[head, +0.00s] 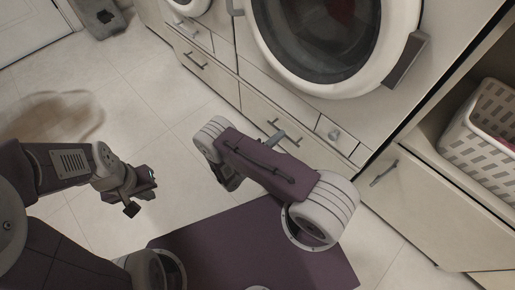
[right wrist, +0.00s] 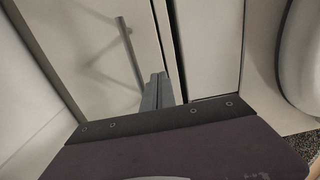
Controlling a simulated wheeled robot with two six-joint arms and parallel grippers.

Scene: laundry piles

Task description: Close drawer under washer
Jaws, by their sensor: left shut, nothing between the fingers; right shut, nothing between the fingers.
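The washer (head: 318,38) has a round dark door. Below it is a pale drawer (head: 256,107) with a bar handle. The drawer front (right wrist: 92,48) and its bar handle (right wrist: 130,50) also show in the right wrist view. A dark narrow gap runs along the drawer's edge there; I cannot tell how far out the drawer stands. My right gripper (head: 276,138) is shut and empty, close to the drawer front beside the handle. Its fingertips (right wrist: 158,88) show near the drawer's edge; contact is unclear. My left gripper (head: 142,194) is shut and empty over the floor, away from the drawer.
A white laundry basket (head: 480,140) sits in an open shelf at right, above a cabinet front (head: 425,205) with a bar handle. Another drawer (head: 205,68) is left of the washer's drawer. A blurred beige heap (head: 55,115) lies at left. Tiled floor (head: 130,95) is clear between.

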